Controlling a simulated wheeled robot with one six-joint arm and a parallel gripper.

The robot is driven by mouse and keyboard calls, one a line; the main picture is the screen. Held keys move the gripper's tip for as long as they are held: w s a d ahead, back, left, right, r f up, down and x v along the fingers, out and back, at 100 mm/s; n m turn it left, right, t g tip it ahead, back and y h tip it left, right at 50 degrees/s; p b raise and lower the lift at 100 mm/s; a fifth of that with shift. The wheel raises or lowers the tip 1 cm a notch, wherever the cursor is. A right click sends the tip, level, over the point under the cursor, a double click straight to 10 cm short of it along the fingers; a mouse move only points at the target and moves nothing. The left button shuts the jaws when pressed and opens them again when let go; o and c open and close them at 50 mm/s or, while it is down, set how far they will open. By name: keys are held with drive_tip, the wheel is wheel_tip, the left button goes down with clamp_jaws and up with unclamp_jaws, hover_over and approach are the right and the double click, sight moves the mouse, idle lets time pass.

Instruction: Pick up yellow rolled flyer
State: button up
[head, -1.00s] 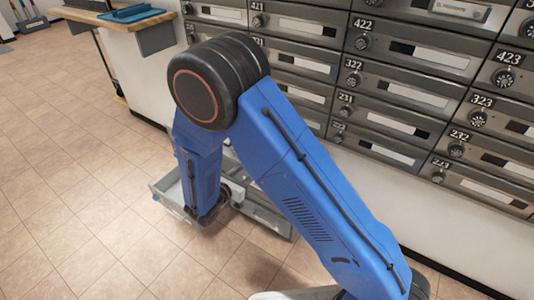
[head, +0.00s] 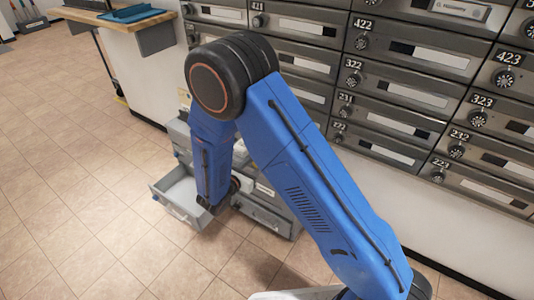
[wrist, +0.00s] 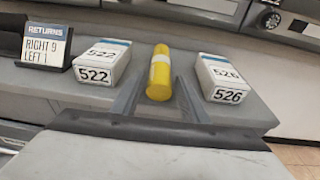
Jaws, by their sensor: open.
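The yellow rolled flyer (wrist: 159,73) lies on a grey surface (wrist: 258,113) in the wrist view, a yellow roll with a pale band around its middle. It points away from me between two white boxes. My gripper (wrist: 159,97) is open in the wrist view, with one finger on each side of the flyer's near end. I cannot tell whether either finger touches it. In the head view my blue arm hides the flyer, and the gripper cannot be made out there.
White box 522 (wrist: 103,61) stands left of the flyer and white box 526 (wrist: 220,77) right. A returns sign (wrist: 45,45) stands at far left. In the head view, a grey cabinet (head: 268,215) has an open drawer (head: 180,208). Mailboxes (head: 400,95) line the wall.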

drive_tip(key=c, duration=0.9)
drive_tip(key=shift+o, duration=0.2)
drive_tip(key=shift+r, duration=0.15)
drive_tip(key=shift+r, duration=1.85)
drive_tip(key=f+v, duration=0.1)
drive_tip(key=v, duration=0.7)
drive_tip(key=shift+f, duration=0.3)
drive_tip(key=x, duration=0.2)
drive_tip(key=r+x, duration=0.1)
drive_tip(key=x, duration=0.4)
drive_tip(key=shift+w+d+r, duration=0.2)
drive_tip(key=shift+w+d, duration=0.05)
drive_tip(key=shift+w+f, duration=0.1)
drive_tip(key=shift+w, duration=0.05)
drive_tip(key=shift+f, duration=0.3)
